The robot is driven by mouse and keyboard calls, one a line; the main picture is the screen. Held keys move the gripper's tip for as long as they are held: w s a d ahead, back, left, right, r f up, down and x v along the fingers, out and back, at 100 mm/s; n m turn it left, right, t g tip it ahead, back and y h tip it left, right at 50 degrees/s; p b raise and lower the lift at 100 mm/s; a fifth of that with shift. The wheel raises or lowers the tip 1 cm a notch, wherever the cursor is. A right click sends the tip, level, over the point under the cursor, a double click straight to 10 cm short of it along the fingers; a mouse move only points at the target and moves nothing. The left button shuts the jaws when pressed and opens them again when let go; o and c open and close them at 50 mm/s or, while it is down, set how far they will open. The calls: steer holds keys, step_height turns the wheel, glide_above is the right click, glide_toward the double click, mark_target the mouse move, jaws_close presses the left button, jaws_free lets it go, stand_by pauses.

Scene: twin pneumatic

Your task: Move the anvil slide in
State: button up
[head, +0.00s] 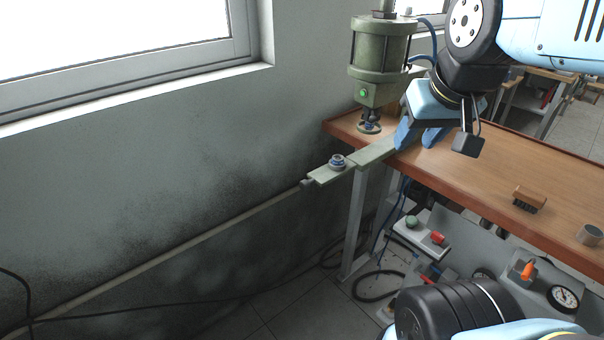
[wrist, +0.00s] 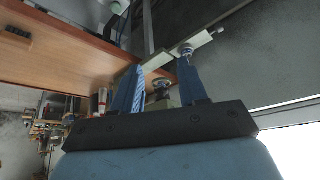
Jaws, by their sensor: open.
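The anvil slide (head: 322,177) is a pale green flat bar sticking out past the table's left end. A small blue-grey round anvil (head: 337,161) stands on it. A wider pale plate (head: 374,152) continues from the slide toward the table. The green press (head: 381,52) stands at the table corner, its round ram foot (head: 369,125) behind and right of the anvil. My gripper (head: 418,138) is open, fingers down, right of the plate and apart from the anvil. In the wrist view, the anvil (wrist: 186,50) shows beyond one fingertip of my gripper (wrist: 160,68); contact cannot be told.
The brown table (head: 490,180) holds a brush (head: 529,199) and a grey cylinder (head: 589,235) at right. A grey wall (head: 180,170) with a window rises behind the slide. A gauge panel (head: 545,285) sits below the table front. Air around the slide's outer end is free.

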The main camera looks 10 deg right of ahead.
steer(key=shift+o, duration=1.1)
steer(key=shift+w+a+f+n+g, duration=0.2)
steer(key=shift+w+f+n+g, duration=0.15)
steer(key=shift+f+n+g, duration=0.1)
steer(key=n+t+h, duration=0.5)
steer(key=n+h, duration=1)
steer(key=n, duration=0.9)
glide_toward(301, 185)
steer(key=x, duration=1.1)
steer(key=shift+s, duration=0.1)
